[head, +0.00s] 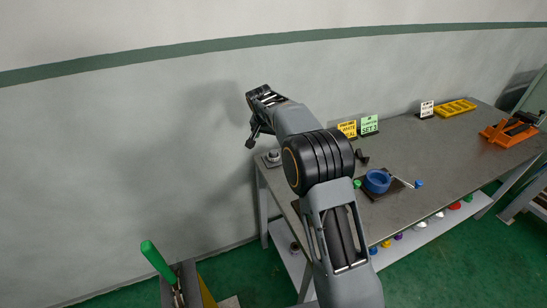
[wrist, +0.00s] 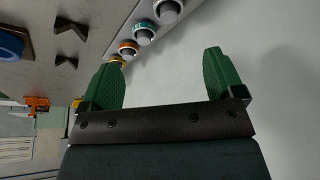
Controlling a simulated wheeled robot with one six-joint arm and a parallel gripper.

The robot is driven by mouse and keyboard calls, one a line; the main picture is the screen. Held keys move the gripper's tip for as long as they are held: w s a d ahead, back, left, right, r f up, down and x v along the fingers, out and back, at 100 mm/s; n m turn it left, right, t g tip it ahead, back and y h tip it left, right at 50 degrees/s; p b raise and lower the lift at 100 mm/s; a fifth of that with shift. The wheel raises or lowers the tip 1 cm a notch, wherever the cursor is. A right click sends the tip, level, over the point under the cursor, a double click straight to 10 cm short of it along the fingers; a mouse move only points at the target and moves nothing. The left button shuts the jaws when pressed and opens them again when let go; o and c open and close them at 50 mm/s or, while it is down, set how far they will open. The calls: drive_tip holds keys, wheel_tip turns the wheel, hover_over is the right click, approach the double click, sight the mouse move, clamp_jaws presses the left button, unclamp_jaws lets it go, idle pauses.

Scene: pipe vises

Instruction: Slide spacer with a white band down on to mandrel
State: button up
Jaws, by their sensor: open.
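My gripper (wrist: 162,78) is open and empty, its two green fingers wide apart in the wrist view. In the head view its dark end (head: 259,125) is raised in front of the wall, off the left end of the table. Beyond the fingers, the wrist view shows a row of grey round pieces with coloured bands. One at the top edge looks pale-banded (wrist: 168,9) and may be the white-banded spacer; it is partly cut off. Teal (wrist: 144,33), orange (wrist: 128,47) and yellow (wrist: 117,61) bands follow. I cannot make out the mandrel for sure.
A grey metal table (head: 440,150) holds a blue ring-shaped piece (head: 377,181) on a dark plate, label cards (head: 369,124), a yellow tray (head: 455,108) and an orange vise (head: 509,133). Coloured pieces lie on the lower shelf (head: 410,233). A green handle (head: 157,259) stands at lower left.

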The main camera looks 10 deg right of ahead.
hover_over(273, 153)
drive_tip(key=s+a, duration=0.1)
drive_tip(key=s, duration=0.1)
drive_tip(key=shift+m, duration=0.3)
drive_tip(key=f, duration=0.9)
drive_tip(key=shift+w+a+f+p, duration=0.1)
drive_tip(key=shift+w+a+p, duration=0.1)
drive_tip(key=shift+p, duration=0.15)
drive_tip(key=shift+p+x, duration=0.7)
drive_tip(key=shift+x, duration=2.4)
drive_tip(key=shift+c, duration=0.4)
drive_tip(key=c, duration=0.9)
